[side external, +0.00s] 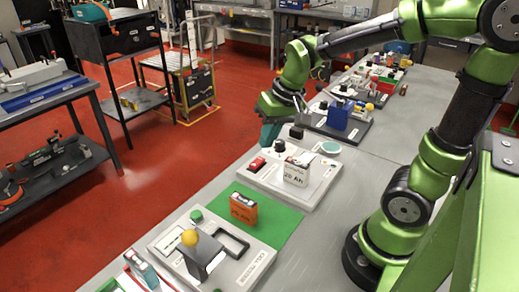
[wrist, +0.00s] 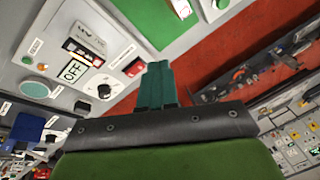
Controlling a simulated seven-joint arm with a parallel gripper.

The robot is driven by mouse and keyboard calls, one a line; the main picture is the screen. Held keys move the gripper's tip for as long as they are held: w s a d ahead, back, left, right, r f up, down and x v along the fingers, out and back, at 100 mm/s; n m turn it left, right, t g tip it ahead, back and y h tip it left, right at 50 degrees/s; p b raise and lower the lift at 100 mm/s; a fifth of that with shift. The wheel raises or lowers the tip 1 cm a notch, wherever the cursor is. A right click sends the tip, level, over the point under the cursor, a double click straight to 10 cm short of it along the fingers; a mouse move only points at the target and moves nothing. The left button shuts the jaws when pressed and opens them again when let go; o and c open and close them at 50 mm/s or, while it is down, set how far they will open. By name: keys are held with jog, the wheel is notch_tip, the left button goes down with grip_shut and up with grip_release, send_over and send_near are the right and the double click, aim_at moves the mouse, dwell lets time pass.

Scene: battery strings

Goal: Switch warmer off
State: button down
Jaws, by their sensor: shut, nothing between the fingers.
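My gripper (side external: 269,137) has teal fingers pressed together and points down beside the far-left corner of a pale panel (side external: 318,190). The shut fingers (wrist: 160,70) also show in the wrist view, empty. A red switch (side external: 257,164) sits on that panel's left edge, just below the fingertips in the side view. A red switch also shows in the wrist view (wrist: 134,67), just left of the fingertips; I see a small gap there. A label reading OFF (wrist: 73,70) lies farther left. Whether the fingers touch the panel, and the switch's exact tilt, I cannot tell.
A black knob (side external: 279,146), a white lettered box (side external: 296,175) and a teal disc (side external: 330,148) are on the panel. A green mat (side external: 284,228) with an orange pack (side external: 244,209) lies nearer the camera. A blue block (side external: 338,115) stands behind. Red floor is left of the bench.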

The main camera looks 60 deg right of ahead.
jog(key=s+a+r+n+t, duration=0.1)
jog(key=s+a+r+t, duration=0.2)
jog(key=s, duration=0.4)
notch_tip(320, 180, up, 2)
jog(key=shift+s+a+r+t+y, duration=0.25)
jog(key=shift+s+a+t+y, duration=0.15)
jog(key=shift+a, duration=0.15)
jog(key=shift+w, duration=0.1)
jog(key=w+d+f+m+g+h, duration=0.1)
jog(key=w+d+f+m+g, duration=0.2)
jog(key=w+d+m, duration=0.3)
jog(key=w+d+f+m+g+h, duration=0.1)
jog(key=w+d+f+m+g, duration=0.2)
jog(key=w+d+m, duration=0.4)
jog(key=w+d+g, duration=0.1)
jog(key=w+d, duration=0.2)
jog(key=shift+w+m, duration=0.3)
